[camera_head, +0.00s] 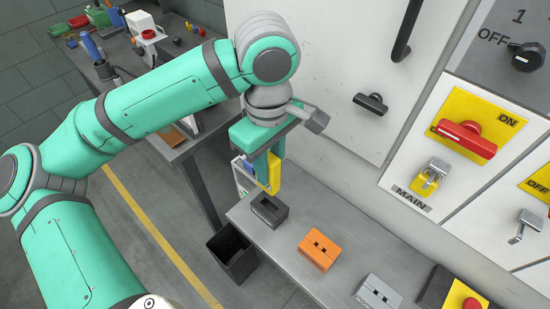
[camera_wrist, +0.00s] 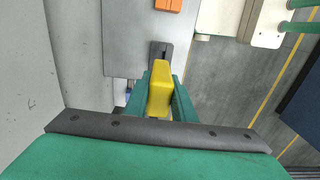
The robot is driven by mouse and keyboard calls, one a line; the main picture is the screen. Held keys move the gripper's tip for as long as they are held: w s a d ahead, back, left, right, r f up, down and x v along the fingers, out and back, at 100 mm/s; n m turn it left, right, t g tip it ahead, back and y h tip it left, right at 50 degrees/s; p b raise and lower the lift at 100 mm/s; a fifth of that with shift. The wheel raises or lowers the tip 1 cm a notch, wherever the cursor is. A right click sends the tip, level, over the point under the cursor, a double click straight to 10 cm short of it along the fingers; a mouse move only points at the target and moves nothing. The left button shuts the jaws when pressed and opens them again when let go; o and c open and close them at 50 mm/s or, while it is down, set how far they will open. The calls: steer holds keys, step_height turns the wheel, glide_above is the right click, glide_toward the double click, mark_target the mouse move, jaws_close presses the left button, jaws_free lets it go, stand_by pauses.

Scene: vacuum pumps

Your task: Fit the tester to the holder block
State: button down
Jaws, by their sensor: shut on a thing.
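The yellow tester (camera_head: 274,175) is gripped upright between the green fingers of my gripper (camera_head: 267,168). In the wrist view the tester (camera_wrist: 160,86) fills the gap between the fingers of my gripper (camera_wrist: 161,96). A dark grey holder block (camera_head: 267,214) with a slot on top stands at the left end of the grey bench. The tester is above and slightly behind this block in the head view, apart from it. In the wrist view the dark block (camera_wrist: 160,47) shows just beyond the tester's tip, which partly covers it.
An orange slotted block (camera_head: 320,249) and a light grey slotted block (camera_head: 378,293) stand further right on the bench (camera_head: 293,228). A red button box (camera_head: 455,290) is at the right end. A black bin (camera_head: 232,254) is below; a switch panel (camera_head: 450,150) rises behind.

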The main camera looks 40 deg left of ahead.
steer(key=shift+d+f, duration=0.1)
steer(key=shift+d, duration=0.05)
steer(key=shift+f, duration=2.25)
steer(key=shift+s, duration=0.1)
